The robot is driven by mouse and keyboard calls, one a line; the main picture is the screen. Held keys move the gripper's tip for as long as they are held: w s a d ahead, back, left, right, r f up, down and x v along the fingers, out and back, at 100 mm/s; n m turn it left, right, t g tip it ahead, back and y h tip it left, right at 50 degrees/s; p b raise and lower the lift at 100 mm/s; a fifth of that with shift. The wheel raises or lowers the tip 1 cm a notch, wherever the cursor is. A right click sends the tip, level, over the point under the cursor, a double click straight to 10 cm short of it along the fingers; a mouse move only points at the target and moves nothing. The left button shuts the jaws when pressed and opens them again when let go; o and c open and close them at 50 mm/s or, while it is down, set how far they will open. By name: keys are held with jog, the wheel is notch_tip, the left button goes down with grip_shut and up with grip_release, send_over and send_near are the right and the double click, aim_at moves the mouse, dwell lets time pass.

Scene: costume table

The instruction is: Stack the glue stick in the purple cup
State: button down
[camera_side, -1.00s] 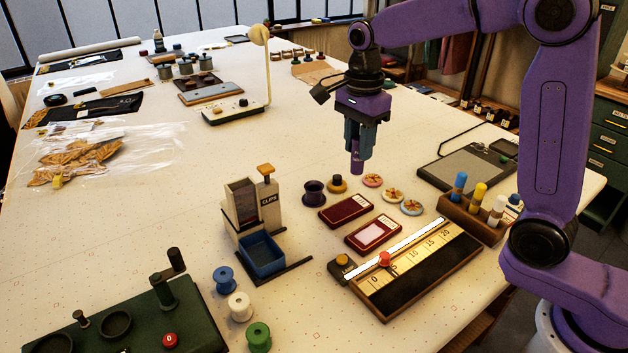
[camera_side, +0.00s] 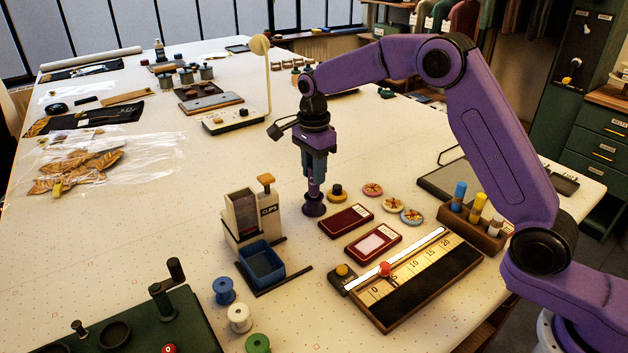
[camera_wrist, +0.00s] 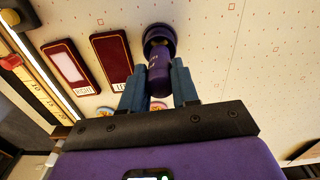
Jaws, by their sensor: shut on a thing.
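The purple cup (camera_side: 314,209) stands upright on the table, right of the clips dispenser. My gripper (camera_side: 314,183) is directly above it, pointing down. It is shut on the purple glue stick (camera_wrist: 159,78), which hangs upright between the fingers. In the wrist view the fingers of my gripper (camera_wrist: 158,82) press both sides of the stick, and its lower end overlaps the mouth of the cup (camera_wrist: 159,31). The fingers hide most of the stick in the side view. I cannot tell how deep its tip is inside the cup.
A clips dispenser (camera_side: 243,216) with a blue bin (camera_side: 262,262) stands close on the left. Two dark red cases (camera_side: 346,220) lie in front. A wooden holder with glue sticks (camera_side: 472,226) stands farther right.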

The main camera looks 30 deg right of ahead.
jog(key=shift+f, duration=1.55)
jog(key=shift+f, duration=0.35)
jog(key=c, duration=0.8)
grip_release()
jog(key=shift+c, duration=0.2)
notch_tip(320, 180, up, 13)
jog(key=shift+f, duration=0.1)
jog(key=shift+s+a, duration=0.1)
